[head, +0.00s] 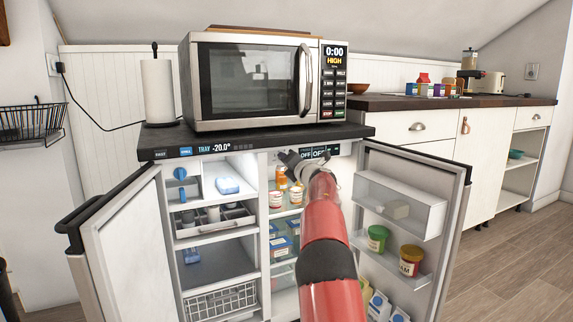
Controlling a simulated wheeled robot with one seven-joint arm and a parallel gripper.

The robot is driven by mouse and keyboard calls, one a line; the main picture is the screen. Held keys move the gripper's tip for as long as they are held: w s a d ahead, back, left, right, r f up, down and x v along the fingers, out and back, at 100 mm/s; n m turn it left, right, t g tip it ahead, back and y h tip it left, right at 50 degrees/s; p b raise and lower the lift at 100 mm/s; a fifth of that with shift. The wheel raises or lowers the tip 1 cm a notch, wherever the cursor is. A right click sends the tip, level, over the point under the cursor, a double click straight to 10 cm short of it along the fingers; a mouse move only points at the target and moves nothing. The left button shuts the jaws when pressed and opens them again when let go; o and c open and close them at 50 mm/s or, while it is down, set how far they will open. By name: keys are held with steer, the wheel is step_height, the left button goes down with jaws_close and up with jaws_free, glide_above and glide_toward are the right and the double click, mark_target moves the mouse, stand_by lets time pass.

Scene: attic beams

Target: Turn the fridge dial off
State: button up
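The fridge (250,140) stands open under the microwave, its left and right doors swung out. My red arm reaches into the upper part of its right compartment. My gripper (289,158) is at the top of that compartment, just left of two small dark labels reading OFF (312,153). The fridge dial cannot be made out; my gripper and wrist cover part of that area. The fingers are small and partly turned away, so I cannot tell whether they are open or touching anything.
A microwave (250,80) stands on the fridge top beside a paper towel roll (158,90). The right door (412,230) holds jars close to my arm. Shelves with bottles and boxes lie behind my arm. Wooden floor (500,260) is clear at the right.

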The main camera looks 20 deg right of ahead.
steer(key=shift+f+n, duration=0.15)
steer(key=shift+n, duration=0.85)
steer(key=o, duration=1)
steer(key=shift+s+d+f+b, duration=0.15)
steer(key=shift+s+b, duration=0.4)
steer(key=shift+s, duration=1.4)
steer(key=shift+s+d+b, duration=0.2)
steer(key=shift+s+b, duration=0.35)
steer(key=shift+s, duration=1.4)
